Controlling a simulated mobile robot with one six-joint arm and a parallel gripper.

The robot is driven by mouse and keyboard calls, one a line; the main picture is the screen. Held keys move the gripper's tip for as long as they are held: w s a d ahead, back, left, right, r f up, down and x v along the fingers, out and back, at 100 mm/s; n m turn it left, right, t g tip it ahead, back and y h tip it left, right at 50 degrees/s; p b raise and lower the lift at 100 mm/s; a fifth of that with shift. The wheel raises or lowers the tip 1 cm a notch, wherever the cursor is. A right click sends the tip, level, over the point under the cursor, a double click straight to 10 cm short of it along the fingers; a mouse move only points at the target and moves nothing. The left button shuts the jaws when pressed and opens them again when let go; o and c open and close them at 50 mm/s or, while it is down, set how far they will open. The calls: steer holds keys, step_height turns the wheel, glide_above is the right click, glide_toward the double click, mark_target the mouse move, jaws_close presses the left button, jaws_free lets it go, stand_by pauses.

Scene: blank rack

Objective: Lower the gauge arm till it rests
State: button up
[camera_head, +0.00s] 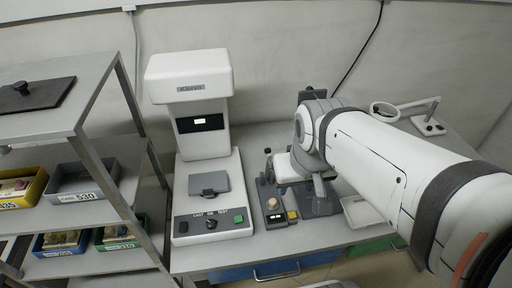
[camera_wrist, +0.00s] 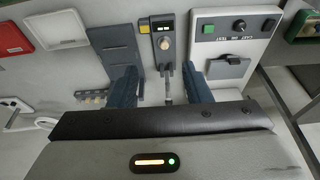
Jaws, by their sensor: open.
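A narrow dark grey unit with a round beige knob (camera_head: 272,203) stands on the bench; its housing (camera_wrist: 163,25) also shows in the wrist view. A thin metal lever (camera_wrist: 168,88) runs from the unit's end toward my gripper; it may be the gauge arm. I cannot tell its height or whether it rests on anything. My gripper (camera_wrist: 160,84) is open, its two blue-grey fingers apart on either side of the lever, with no clear contact. The lever's near end is hidden by the gripper body. In the head view my arm hides much of this area.
A white machine (camera_head: 188,78) with a CAST/TEST panel (camera_head: 211,222) stands left of the unit. A grey plate (camera_wrist: 112,50) lies beside the unit. A shelf rack (camera_head: 128,150) with bins stands far left.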

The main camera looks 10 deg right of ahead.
steer(key=shift+c, duration=0.2)
steer(key=shift+w, duration=0.2)
steer(key=shift+c, duration=0.8)
steer(key=w+t+b, duration=0.1)
steer(key=w+b, duration=0.1)
steer(key=w, duration=0.5)
steer(key=w+f+t+b, duration=0.1)
steer(key=w+b, duration=0.2)
steer(key=w, duration=0.5)
steer(key=w+b, duration=0.3)
steer(key=w, duration=0.5)
steer(key=shift+w+a+f+t, duration=0.15)
steer(key=shift+f+t, duration=0.25)
jaws_close()
step_height(320, 180, down, 9)
steer(key=w, duration=0.1)
steer(key=shift+p, duration=0.35)
